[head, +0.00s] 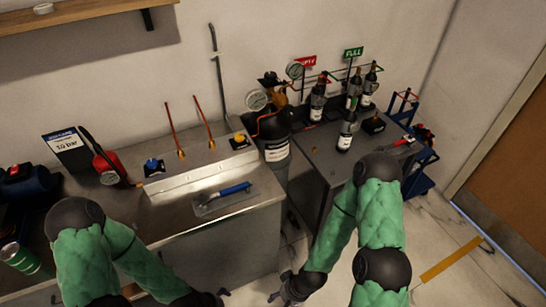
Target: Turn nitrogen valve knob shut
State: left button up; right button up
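A dark gas cylinder (276,151) with a white label stands between the steel bench and the dark table. A brass regulator (272,92) sits on top of it, with one round gauge (257,100) at its left and another gauge (295,70) above right. The valve knob cannot be told apart clearly at this size, and I cannot read the label to confirm nitrogen. My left gripper (220,294) and my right gripper (280,291) are low at the bottom edge, well below and in front of the cylinder. Both touch nothing visible; their fingers are too small and partly cut off to judge.
Dark bottles (347,131) stand on the table (325,165). A blue cart (418,178) is at right.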

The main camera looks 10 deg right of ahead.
aim_at(271, 76)
jog(key=i+l+u, duration=0.15)
jog(key=l+u, duration=0.65)
jog(key=l, duration=0.15)
jog(key=l+u, duration=0.35)
jog(key=l, duration=0.2)
